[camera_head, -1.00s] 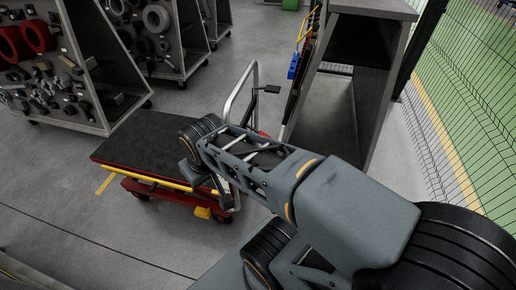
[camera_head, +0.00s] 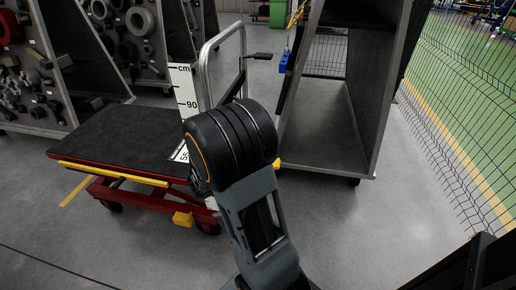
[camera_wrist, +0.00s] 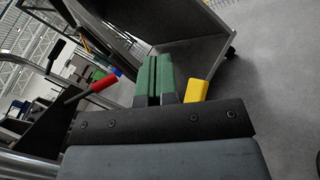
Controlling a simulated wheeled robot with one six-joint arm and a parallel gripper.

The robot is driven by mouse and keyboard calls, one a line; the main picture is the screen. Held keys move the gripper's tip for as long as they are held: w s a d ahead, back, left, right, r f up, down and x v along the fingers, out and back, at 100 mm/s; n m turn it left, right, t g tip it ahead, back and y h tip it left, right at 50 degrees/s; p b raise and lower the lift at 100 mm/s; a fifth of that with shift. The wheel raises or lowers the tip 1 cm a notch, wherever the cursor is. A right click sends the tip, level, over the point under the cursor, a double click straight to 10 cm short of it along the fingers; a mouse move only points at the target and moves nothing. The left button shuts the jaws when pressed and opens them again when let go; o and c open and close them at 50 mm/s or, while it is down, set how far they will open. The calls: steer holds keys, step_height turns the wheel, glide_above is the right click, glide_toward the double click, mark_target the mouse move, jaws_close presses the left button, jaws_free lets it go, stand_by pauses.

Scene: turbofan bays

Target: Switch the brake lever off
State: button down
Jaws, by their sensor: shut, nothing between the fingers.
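A lift cart with a black deck (camera_head: 120,135), red frame and yellow front bar stands left of my arm. Its grey tubular push handle (camera_head: 206,75) rises at the right end, with a black lever (camera_head: 262,56) beside it. In the wrist view a lever with a red grip (camera_wrist: 103,85) stands left of my gripper, apart from it; it looks like the brake lever, but I cannot tell its setting. My gripper (camera_wrist: 153,68) has its green fingers together, empty. A yellow block (camera_wrist: 196,90) shows just right of the fingers. In the head view my wrist hides the fingers.
A white cm scale (camera_head: 184,92) stands by the handle. A dark shelf unit (camera_head: 340,100) is right of the cart, with a mesh fence (camera_head: 460,110) beyond. Parts racks (camera_head: 75,75) stand behind left. The floor (camera_head: 350,225) at front right is clear.

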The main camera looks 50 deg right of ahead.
steer(key=w+f+n+t+h+b, duration=0.2)
steer(key=w+f+n+t+b, duration=0.2)
steer(key=f+n+t, duration=0.1)
steer(key=w+f+n+t+h+b, duration=0.2)
steer(key=w+f+n+t+b, duration=0.2)
steer(key=f+t, duration=0.3)
step_height(320, 180, down, 2)
steer(key=shift+w+a+f+n+t+b, duration=0.2)
steer(key=shift+w+a+n+t+b, duration=0.15)
steer(key=shift+b, duration=0.2)
steer(key=shift+d, duration=0.15)
steer(key=b+x, duration=0.2)
steer(key=x, duration=1.8)
steer(key=shift+s+r, duration=0.2)
steer(key=shift+w, duration=0.1)
